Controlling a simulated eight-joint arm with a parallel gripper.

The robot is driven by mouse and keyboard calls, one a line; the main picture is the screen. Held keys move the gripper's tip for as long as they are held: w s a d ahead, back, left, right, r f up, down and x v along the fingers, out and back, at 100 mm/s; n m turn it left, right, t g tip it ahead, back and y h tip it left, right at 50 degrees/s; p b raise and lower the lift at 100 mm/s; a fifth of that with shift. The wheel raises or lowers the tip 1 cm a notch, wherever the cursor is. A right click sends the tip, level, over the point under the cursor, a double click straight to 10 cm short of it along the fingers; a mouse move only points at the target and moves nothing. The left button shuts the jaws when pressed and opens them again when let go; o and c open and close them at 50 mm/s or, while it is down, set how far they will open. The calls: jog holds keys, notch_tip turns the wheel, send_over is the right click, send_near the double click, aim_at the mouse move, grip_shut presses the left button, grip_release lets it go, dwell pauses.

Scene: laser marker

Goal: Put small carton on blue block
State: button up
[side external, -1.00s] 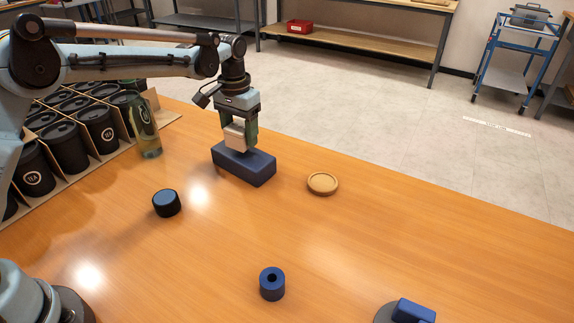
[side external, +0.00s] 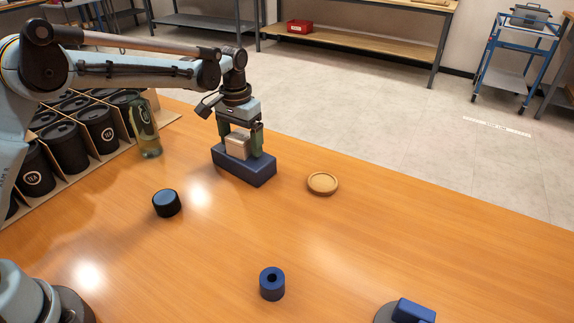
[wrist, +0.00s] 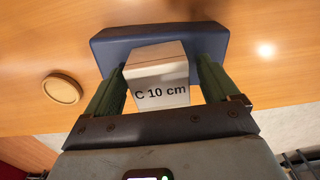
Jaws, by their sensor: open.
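The small carton (side external: 237,146) is a pale box standing on top of the blue block (side external: 256,173), near the table's far edge. In the wrist view the carton (wrist: 158,75) shows the print "C 10 cm", with the blue block (wrist: 215,45) beneath and behind it. My gripper (side external: 240,148) is open, with its green fingers on either side of the carton. In the wrist view small gaps show between the fingers (wrist: 160,85) and the carton's sides. The carton's underside is hidden.
A round wooden dish (side external: 322,183) lies right of the block. A green bottle (side external: 146,128) and a crate of black cups (side external: 97,130) are at left. The right table is mostly clear.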

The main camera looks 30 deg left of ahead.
aim_at(240, 135)
jog(key=shift+r, duration=0.15)
notch_tip(240, 135, up, 12)
jog(key=s+r+t, duration=0.2)
jog(key=s+r, duration=0.1)
jog(key=s, duration=0.3)
jog(key=s+f+t, duration=0.2)
jog(key=s+f, duration=0.1)
jog(key=s, duration=0.5)
jog(key=s+a+f+t, duration=0.1)
jog(key=s+f+t, duration=0.2)
jog(key=s, duration=0.5)
jog(key=shift+s+f, duration=0.3)
jog(key=shift+f, duration=0.25)
